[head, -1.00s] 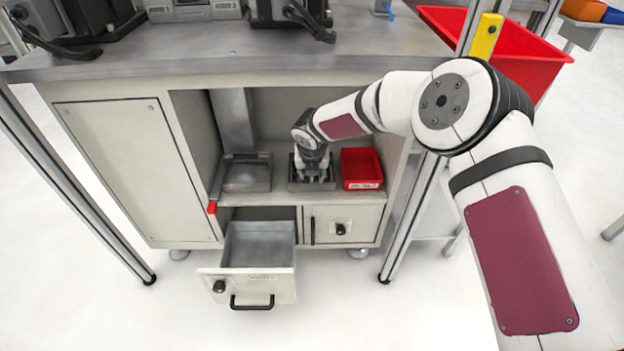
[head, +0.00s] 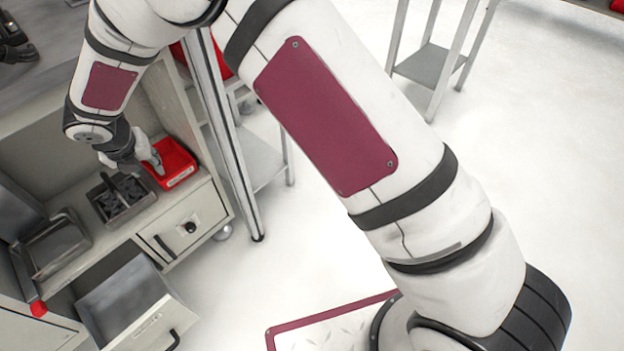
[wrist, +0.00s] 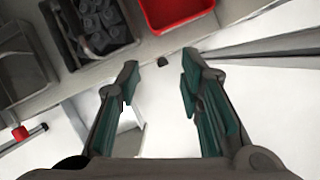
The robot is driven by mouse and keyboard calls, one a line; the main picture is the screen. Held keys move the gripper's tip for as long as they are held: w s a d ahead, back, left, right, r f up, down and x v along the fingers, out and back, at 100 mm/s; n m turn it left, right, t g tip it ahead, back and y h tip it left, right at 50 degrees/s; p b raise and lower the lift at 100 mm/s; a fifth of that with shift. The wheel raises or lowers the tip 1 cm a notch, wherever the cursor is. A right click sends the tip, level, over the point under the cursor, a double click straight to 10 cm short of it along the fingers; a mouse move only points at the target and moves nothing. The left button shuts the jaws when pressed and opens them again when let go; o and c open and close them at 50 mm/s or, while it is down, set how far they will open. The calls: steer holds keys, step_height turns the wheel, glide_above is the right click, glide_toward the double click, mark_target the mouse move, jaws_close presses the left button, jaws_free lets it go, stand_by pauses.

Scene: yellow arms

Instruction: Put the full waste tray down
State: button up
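The full waste tray (head: 124,218), dark grey with a handle, stands on the cabinet shelf with several dark pieces in it. It also shows at the upper left of the wrist view (wrist: 106,53). My gripper (head: 154,165) is to the right of the tray, by the red bin. In the wrist view my gripper (wrist: 160,70) has its two green-padded fingers well apart, with nothing between them. The gripper does not touch the tray in the wrist view.
A red bin (head: 178,168) stands right of the tray. An empty grey tray (head: 60,250) lies on the shelf to the left. A drawer (head: 125,300) is pulled open below. A metal post (head: 225,140) rises at the cabinet's right.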

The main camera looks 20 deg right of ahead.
steer(key=d+r+m+h, duration=0.2)
steer(key=d+r+m, duration=0.6)
steer(key=d+r, duration=0.5)
steer(key=s+d+r+m+g+h, duration=0.1)
steer(key=s+d+r+m, duration=0.35)
steer(key=d, duration=0.45)
steer(key=s+d+r+m+h, duration=0.1)
steer(key=s+d+r+m, duration=0.35)
steer(key=d, duration=0.45)
steer(key=s+d+r+m+g, duration=0.1)
steer(key=s+d+m, duration=0.35)
steer(key=s, duration=0.25)
steer(key=s+d+r+m+g+y, duration=0.1)
steer(key=s+d+r+m, duration=0.15)
steer(key=s+m, duration=0.4)
steer(key=s+d+r+m+g, duration=0.1)
steer(key=s+d+m, duration=0.35)
steer(key=s, duration=0.35)
steer(key=s+f+m+y, duration=0.2)
steer(key=s+m, duration=0.3)
steer(key=s, duration=0.4)
steer(key=shift+s+a+f, duration=0.15)
steer(key=shift+s+f, duration=0.25)
steer(key=shift+f, duration=0.05)
steer(key=shift+m, duration=0.25)
